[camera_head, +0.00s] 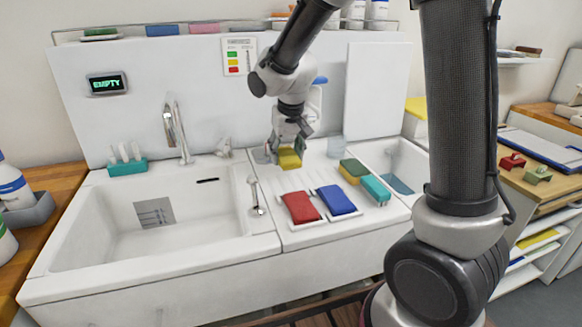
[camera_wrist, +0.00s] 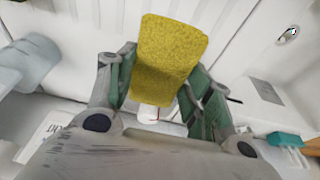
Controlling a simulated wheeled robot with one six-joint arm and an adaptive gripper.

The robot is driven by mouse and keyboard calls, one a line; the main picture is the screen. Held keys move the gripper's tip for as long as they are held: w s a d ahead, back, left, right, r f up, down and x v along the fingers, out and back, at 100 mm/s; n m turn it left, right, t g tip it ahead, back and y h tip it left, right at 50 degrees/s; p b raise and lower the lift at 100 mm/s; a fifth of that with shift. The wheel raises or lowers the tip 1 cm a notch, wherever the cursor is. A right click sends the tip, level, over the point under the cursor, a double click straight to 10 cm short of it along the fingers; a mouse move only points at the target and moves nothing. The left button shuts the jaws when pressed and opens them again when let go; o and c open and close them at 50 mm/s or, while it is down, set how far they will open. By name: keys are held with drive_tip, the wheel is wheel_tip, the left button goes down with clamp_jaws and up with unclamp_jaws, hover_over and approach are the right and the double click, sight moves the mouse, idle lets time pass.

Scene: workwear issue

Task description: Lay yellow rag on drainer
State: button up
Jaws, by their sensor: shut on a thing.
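The yellow rag (camera_head: 289,159) is a folded, fuzzy rectangle at the back left of the white ribbed drainer (camera_head: 268,190). My gripper (camera_head: 290,146) comes down from above and is shut on the rag. In the wrist view the rag (camera_wrist: 169,48) sits between the green-padded fingers of my gripper (camera_wrist: 160,84) and sticks out past them. I cannot tell whether the rag touches the drainer.
A red rag (camera_head: 301,207) and a blue rag (camera_head: 337,200) lie side by side at the drainer's front. A green-and-yellow sponge (camera_head: 354,171) and a teal block (camera_head: 375,190) lie to the right. The sink basin (camera_head: 150,229) on the left is empty.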

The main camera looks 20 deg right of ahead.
sight(287, 176)
drive_tip(key=shift+f, duration=2.3)
drive_tip(key=o, duration=1.1)
drive_tip(key=shift+f, duration=0.1)
drive_tip(key=v, duration=1.2)
drive_tip(key=shift+r, duration=0.25)
drive_tip(key=s+d+r, duration=0.1)
drive_tip(key=s+d, duration=0.4)
drive_tip(key=s, duration=0.3)
drive_tip(key=s+d+r, duration=0.2)
drive_tip(key=s+d, duration=0.3)
drive_tip(key=s, duration=0.3)
drive_tip(key=s+d+r+t, duration=0.1)
drive_tip(key=s+d, duration=0.4)
drive_tip(key=s, duration=0.3)
drive_tip(key=shift+r, duration=0.4)
